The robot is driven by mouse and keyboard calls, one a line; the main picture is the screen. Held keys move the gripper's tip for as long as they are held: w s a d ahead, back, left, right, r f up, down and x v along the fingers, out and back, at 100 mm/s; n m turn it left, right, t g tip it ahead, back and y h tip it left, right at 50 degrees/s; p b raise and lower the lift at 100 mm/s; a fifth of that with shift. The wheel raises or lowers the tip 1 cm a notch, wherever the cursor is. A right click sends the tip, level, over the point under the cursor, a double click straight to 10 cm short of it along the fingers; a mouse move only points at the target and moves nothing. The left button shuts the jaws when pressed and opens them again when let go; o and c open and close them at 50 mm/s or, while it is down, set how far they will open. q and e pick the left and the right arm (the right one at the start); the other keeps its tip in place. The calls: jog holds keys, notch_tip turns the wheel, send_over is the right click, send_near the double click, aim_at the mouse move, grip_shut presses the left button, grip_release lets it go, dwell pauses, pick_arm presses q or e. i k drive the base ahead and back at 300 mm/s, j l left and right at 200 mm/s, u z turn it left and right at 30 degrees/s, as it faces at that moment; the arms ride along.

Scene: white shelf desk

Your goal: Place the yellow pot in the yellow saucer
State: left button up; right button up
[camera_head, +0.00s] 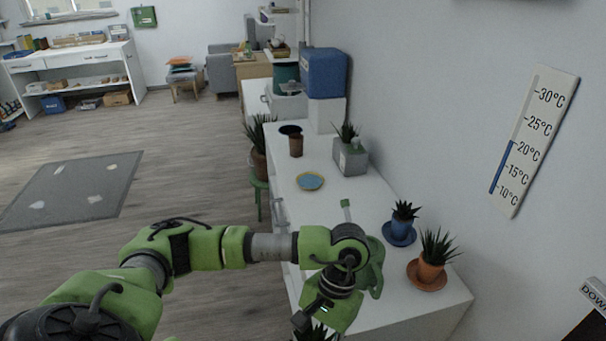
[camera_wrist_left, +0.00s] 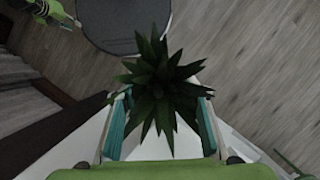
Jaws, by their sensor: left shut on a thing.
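My left gripper (camera_head: 308,324) reaches down at the near end of the white desk, low in the head view. A spiky green plant (camera_head: 314,334) shows under it at the bottom edge. In the left wrist view the plant (camera_wrist_left: 160,85) stands between the teal-padded fingers of the gripper (camera_wrist_left: 162,120), which is shut on its pot. The leaves hide the pot, so I cannot see its colour. A round saucer (camera_head: 310,181) with a yellowish rim and bluish middle lies empty on the desk, beyond my arm.
On the white desk (camera_head: 352,198), a blue pot (camera_head: 402,228) and an orange pot (camera_head: 430,268) stand in saucers at right. A grey planter (camera_head: 350,158) and a brown pot (camera_head: 296,146) stand beyond the empty saucer.

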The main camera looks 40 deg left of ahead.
aim_at(309, 183)
jog(key=i+j, duration=0.1)
jog(key=j, duration=0.35)
jog(key=i+j, duration=0.1)
jog(key=j, duration=0.3)
jog(key=i+j, duration=0.1)
jog(key=j, duration=0.35)
jog(key=i+j, duration=0.1)
jog(key=j, duration=0.75)
jog(key=i+j, duration=0.15)
jog(key=j, duration=0.3)
jog(key=j+z, duration=1.2)
jog(key=j, duration=0.15)
